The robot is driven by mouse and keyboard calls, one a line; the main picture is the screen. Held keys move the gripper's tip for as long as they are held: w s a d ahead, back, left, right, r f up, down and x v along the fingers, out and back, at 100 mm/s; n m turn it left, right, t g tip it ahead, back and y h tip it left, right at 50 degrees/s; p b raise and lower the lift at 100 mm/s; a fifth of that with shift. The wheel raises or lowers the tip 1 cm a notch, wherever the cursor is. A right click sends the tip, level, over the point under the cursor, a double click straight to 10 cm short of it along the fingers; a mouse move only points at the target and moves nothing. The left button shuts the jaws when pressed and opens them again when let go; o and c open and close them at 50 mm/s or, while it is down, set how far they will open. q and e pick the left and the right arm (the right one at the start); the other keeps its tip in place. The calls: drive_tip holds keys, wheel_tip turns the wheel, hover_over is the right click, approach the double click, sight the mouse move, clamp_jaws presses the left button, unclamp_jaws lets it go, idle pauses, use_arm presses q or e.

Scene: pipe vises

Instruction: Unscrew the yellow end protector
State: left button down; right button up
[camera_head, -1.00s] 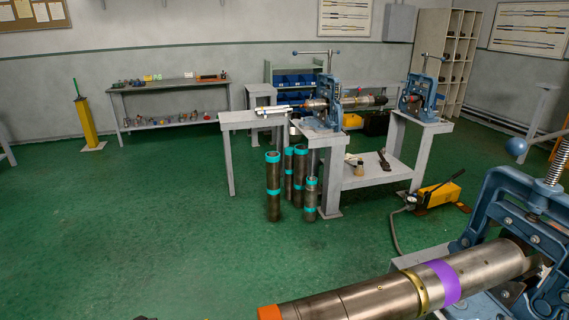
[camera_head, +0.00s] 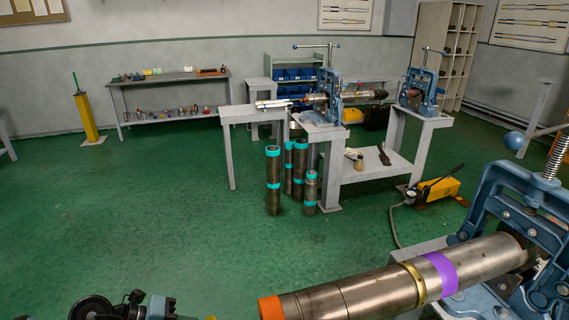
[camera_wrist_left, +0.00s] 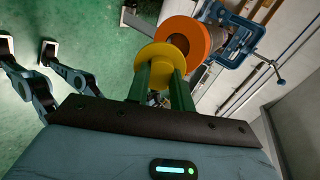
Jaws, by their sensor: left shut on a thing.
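In the left wrist view, the yellow end protector (camera_wrist_left: 152,62) is a round yellow flange. My left gripper (camera_wrist_left: 160,84) has green fingers and is shut on the protector. Just beyond it is the orange end (camera_wrist_left: 185,38) of the pipe, overlapped by the yellow piece. I cannot tell from this angle whether they touch. In the head view, the steel pipe (camera_head: 345,297) with a purple band lies in the blue vise (camera_head: 522,205) at the lower right, its orange end toward the left. Part of my left arm shows at the bottom left. My right gripper is not in view.
A bench with a second vise (camera_head: 325,100) stands at the middle back, with teal-banded pipes (camera_head: 273,180) upright beside it. A yellow hand pump (camera_head: 440,188) with a hose sits on the floor.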

use_arm(q)
drive_tip(key=shift+w+g+y, duration=0.1)
drive_tip(key=shift+g+y, duration=0.6)
drive_tip(key=shift+y, duration=2)
drive_tip(key=shift+g+y, duration=0.8)
drive_tip(key=shift+y, duration=2.1)
